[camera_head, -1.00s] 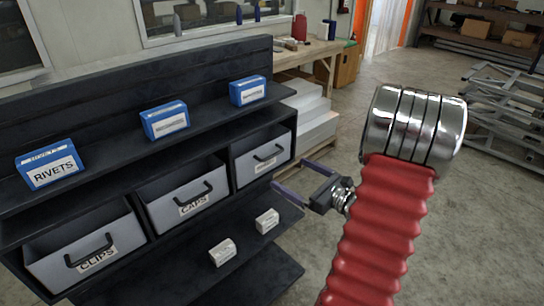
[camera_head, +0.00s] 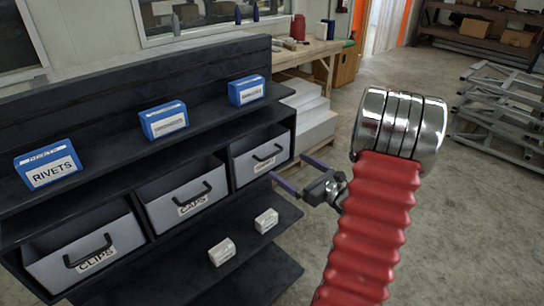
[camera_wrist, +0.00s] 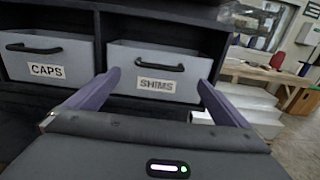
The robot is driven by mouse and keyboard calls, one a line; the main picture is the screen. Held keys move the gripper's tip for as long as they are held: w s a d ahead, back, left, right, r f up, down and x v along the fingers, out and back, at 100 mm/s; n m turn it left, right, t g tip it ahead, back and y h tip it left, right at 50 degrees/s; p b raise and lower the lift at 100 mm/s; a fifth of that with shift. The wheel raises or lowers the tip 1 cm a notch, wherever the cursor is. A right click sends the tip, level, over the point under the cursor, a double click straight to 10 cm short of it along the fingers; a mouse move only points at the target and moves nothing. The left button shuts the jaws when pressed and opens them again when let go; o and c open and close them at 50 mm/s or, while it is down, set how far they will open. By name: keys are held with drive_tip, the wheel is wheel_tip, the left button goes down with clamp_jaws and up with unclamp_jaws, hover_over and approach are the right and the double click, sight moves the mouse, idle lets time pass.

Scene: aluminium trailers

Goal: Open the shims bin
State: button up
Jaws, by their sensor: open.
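The shims bin (camera_wrist: 190,92) is a grey drawer with a dark bar handle (camera_wrist: 160,67) and a SHIMS label, in the wrist view. It sits in the shelf's right-hand compartment, and in the head view (camera_head: 255,167) its label is too small to read. My gripper (camera_wrist: 157,82) is open and empty. Its two purple fingers point at the bin's front, one towards each side of the label. In the head view my gripper (camera_head: 295,174) is just right of the bin, apart from the handle as far as I can tell.
The caps bin (camera_head: 170,215) and the clips bin (camera_head: 62,268) stand left of it in the dark shelf (camera_head: 120,137). Blue boxes, one a rivets box (camera_head: 47,167), sit above. Two white boxes (camera_head: 222,252) lie on the lower shelf.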

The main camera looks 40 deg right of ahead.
sight(273, 154)
drive_tip(key=w, duration=0.9)
drive_tip(key=shift+w+a, duration=0.15)
drive_tip(key=shift+w, duration=0.1)
drive_tip(key=shift+c, duration=0.6)
